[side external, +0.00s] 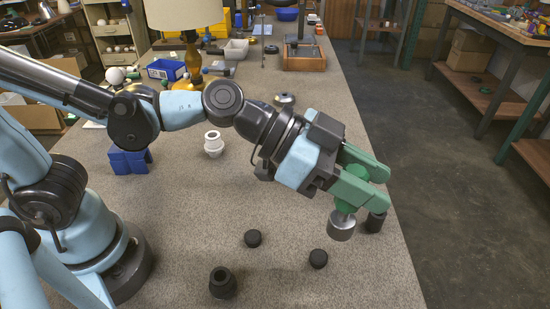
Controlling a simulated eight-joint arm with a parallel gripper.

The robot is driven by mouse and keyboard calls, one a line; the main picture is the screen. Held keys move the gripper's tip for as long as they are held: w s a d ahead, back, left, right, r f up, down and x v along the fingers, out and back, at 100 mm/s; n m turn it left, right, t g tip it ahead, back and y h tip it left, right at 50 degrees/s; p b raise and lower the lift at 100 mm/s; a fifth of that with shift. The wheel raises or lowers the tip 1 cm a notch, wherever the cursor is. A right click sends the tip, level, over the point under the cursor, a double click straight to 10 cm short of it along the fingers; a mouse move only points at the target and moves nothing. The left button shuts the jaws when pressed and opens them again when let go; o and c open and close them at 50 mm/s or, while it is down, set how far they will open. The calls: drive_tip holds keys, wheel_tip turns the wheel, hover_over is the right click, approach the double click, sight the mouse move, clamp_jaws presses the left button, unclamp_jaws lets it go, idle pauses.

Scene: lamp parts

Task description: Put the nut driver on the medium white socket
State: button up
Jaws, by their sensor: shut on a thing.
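My gripper (362,180) has green fingers and is at the right of the bench, pointing down and right. It is shut on what looks like the nut driver (342,226), a green-topped piece with a silver-grey cylinder at its lower end. The fingers partly hide its top. It hangs close over the bench; whether it touches is unclear. A white stepped socket (213,143) stands upright on the bench, left of my gripper and behind it. It is the one clear white socket, so I cannot compare its size.
A black cylinder (375,221) stands right beside the held piece. Black pieces (252,238), (318,259) and a black socket (223,282) lie in front. A blue block (130,160) is left of the white socket. A lamp (187,35) and bins stand behind.

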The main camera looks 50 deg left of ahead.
drive_tip(key=w+a+r+n+t+y, duration=0.1)
drive_tip(key=w+a+n+t+y, duration=0.25)
drive_tip(key=a, duration=1.15)
drive_tip(key=w+a+r+n+t+y, duration=0.1)
drive_tip(key=w+a+n+t+y, duration=0.3)
drive_tip(key=a, duration=1.1)
drive_tip(key=s+a+n+y, duration=0.3)
drive_tip(key=a+n+y, duration=0.15)
drive_tip(key=a, duration=0.75)
wheel_tip(320, 180, down, 7)
drive_tip(key=shift+g, duration=0.35)
drive_tip(key=shift+f, duration=0.4)
drive_tip(key=o, duration=1.1)
